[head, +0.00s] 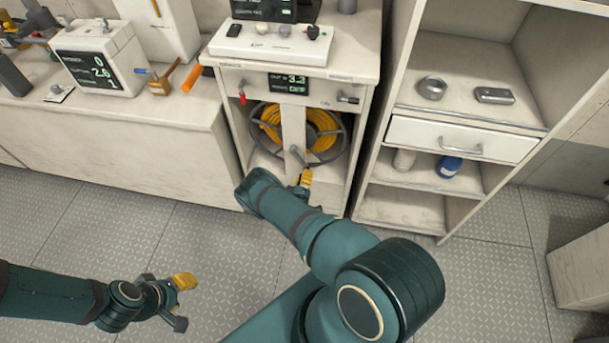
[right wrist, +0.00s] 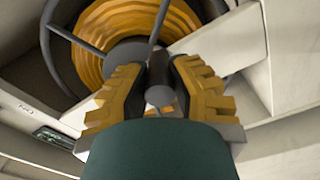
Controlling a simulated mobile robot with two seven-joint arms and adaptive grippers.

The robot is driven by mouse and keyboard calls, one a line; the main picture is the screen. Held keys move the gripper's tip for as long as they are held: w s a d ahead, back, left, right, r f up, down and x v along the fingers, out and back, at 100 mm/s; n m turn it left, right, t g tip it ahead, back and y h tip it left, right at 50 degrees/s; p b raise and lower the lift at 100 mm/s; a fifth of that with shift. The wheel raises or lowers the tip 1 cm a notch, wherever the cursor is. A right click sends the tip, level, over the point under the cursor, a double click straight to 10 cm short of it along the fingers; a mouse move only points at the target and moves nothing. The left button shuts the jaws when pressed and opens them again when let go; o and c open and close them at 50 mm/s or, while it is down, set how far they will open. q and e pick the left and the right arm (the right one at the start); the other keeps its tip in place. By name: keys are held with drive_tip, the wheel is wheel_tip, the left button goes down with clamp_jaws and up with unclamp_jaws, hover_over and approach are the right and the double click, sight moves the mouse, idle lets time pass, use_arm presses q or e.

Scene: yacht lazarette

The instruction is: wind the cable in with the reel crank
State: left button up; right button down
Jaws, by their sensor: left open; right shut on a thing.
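The cable reel (head: 338,133) sits in the cabinet's open bay, with yellow cable (head: 271,117) wound on it; both fill the top of the right wrist view (right wrist: 120,38). A pale upright bar crosses the reel's front. The grey crank (head: 296,154) stands at the lower middle of the reel. My right gripper (head: 305,178) is at the crank, and in the right wrist view its yellow-padded fingers are closed around the crank's round grey handle (right wrist: 159,96). My left gripper (head: 181,300) is open and empty above the floor at lower left.
The cabinet's display (head: 288,83) reads about 3.3, with a red-tipped part (head: 242,98) to its left. A white bench (head: 120,130) stands left, open shelving (head: 465,185) with a drawer right. The patterned floor between is clear.

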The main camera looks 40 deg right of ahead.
drive_tip(key=shift+f, duration=0.2)
idle(0.4)
drive_tip(key=c, duration=0.8)
unclamp_jaws()
drive_tip(key=shift+w, duration=0.1)
drive_tip(key=shift+o, duration=0.2)
drive_tip(key=shift+a, duration=0.1)
drive_tip(key=v, duration=1.2)
